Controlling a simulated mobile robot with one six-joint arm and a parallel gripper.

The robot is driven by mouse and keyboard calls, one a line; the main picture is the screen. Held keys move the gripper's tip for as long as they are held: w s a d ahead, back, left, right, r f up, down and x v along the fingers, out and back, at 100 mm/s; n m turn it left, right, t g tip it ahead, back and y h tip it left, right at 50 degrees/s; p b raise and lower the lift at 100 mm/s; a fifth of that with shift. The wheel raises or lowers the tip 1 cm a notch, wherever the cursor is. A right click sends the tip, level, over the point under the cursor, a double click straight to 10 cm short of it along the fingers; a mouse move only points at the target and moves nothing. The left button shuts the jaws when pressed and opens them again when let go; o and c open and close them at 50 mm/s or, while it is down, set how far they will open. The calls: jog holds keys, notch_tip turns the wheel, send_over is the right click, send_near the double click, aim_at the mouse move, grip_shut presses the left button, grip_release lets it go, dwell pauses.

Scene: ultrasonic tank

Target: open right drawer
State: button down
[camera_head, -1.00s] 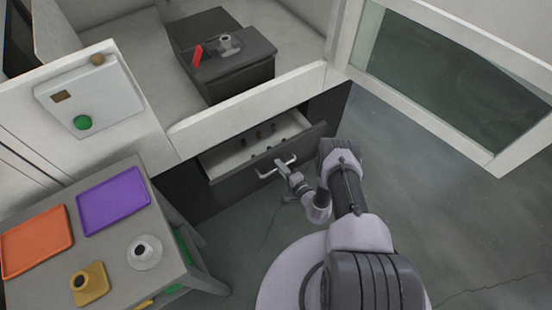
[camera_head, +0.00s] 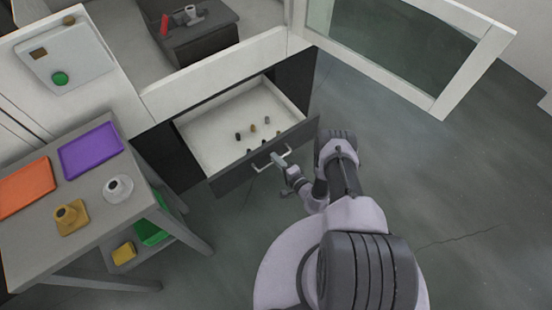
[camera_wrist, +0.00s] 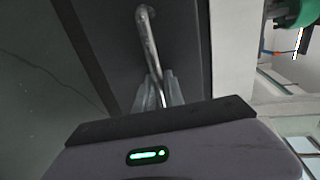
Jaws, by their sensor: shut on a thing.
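The right drawer (camera_head: 232,172) has a dark front and a white interior. It stands well out from the cabinet, with several small dark and brown pieces (camera_head: 253,128) inside. Its silver bar handle (camera_head: 262,166) is on the front face. My gripper (camera_head: 279,160) is at the right part of the handle. In the wrist view my gripper (camera_wrist: 159,92) has its fingers closed around the handle bar (camera_wrist: 148,42), against the dark drawer front (camera_wrist: 110,45).
A grey side table (camera_head: 75,225) with a purple tray (camera_head: 90,150), an orange tray (camera_head: 25,187) and small fixtures stands at the left. An open white-framed glass door (camera_head: 455,95) is at the upper right. Floor right of the drawer is clear.

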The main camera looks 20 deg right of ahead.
jog(key=shift+s, duration=0.15)
jog(key=c, duration=1.5)
grip_release()
jog(key=shift+o, duration=0.2)
jog(key=p+v, duration=0.4)
jog(key=v, duration=1.3)
jog(key=shift+s, duration=0.2)
jog(key=shift+d, duration=0.1)
